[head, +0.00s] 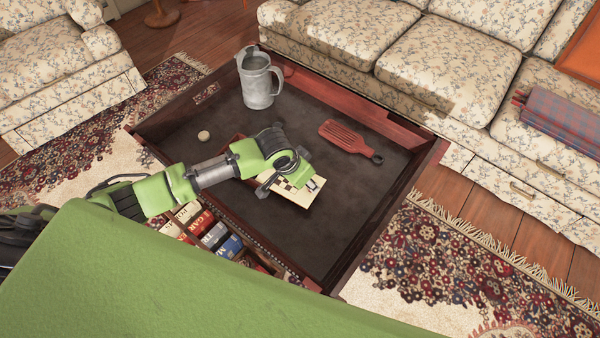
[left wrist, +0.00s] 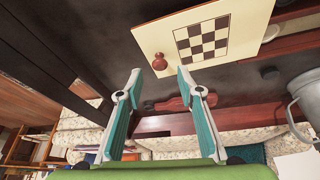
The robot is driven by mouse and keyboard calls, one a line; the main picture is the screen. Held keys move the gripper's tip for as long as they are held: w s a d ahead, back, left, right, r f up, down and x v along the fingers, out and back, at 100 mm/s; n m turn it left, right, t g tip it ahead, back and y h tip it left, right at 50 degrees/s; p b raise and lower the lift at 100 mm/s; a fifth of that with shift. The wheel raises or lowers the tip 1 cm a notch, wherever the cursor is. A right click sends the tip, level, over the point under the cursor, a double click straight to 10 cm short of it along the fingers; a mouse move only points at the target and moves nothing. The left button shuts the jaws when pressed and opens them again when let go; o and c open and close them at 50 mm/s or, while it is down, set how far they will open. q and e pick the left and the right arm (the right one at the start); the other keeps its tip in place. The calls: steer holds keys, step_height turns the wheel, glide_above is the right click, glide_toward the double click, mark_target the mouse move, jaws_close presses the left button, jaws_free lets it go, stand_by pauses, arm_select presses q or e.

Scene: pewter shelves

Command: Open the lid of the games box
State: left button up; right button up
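The games box shows as a cream panel with a dark checkered grid (head: 298,196), low on the dark table top, partly hidden under my left arm. In the left wrist view the cream lid (left wrist: 240,48) fills the upper middle, with a small red-brown pawn-shaped mark or knob (left wrist: 160,62) near its edge. I cannot tell whether the lid is raised at all. My left gripper (head: 290,184) is over the box; in the left wrist view its two teal-padded fingers (left wrist: 157,75) are spread with nothing between them. My right gripper is not in view.
A metal pitcher (head: 257,82) stands at the table's back left. A red slotted paddle (head: 345,136) lies right of the box, and a small pale disc (head: 204,136) lies left. The table (head: 375,205) has raised wooden edges. Books (head: 213,236) fill its near shelf. A sofa (head: 440,60) stands behind.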

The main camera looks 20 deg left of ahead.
arm_select(q)
steer(key=v, duration=0.9)
